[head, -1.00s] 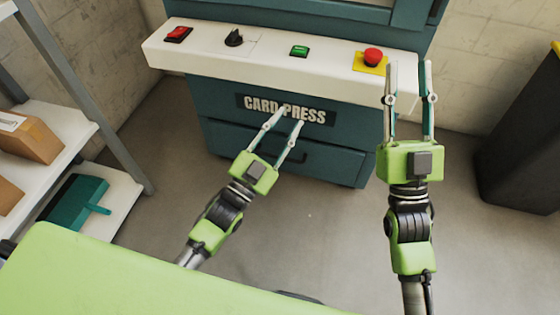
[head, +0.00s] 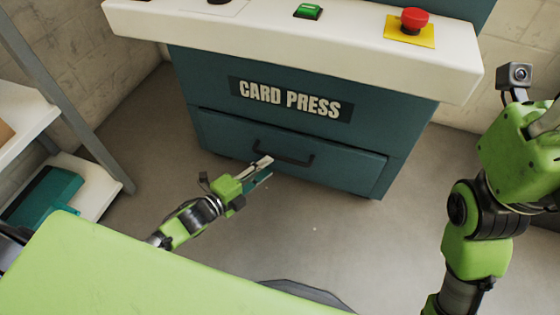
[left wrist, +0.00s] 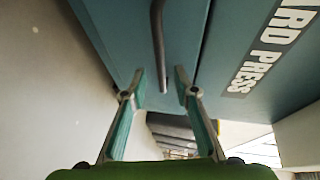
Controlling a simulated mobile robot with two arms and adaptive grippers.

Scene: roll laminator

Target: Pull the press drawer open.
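The press drawer (head: 340,172) is the lower dark teal front of the card press, and it looks closed. Its dark bar handle (head: 283,158) runs across the drawer front. In the left wrist view the handle (left wrist: 158,45) runs down the picture, and its lower end shows between the fingertips. My left gripper (head: 266,168) is in front of the drawer, close below the handle. The left gripper (left wrist: 159,75) is open, with nothing gripped. My right gripper is at the right edge of the head view, its fingers largely cut off by the frame.
A white control ledge (head: 270,38) with a green switch (head: 308,11) and a red stop button (head: 414,20) juts out above the drawer. A shelf (head: 95,195) stands at the left. The floor before the press is clear.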

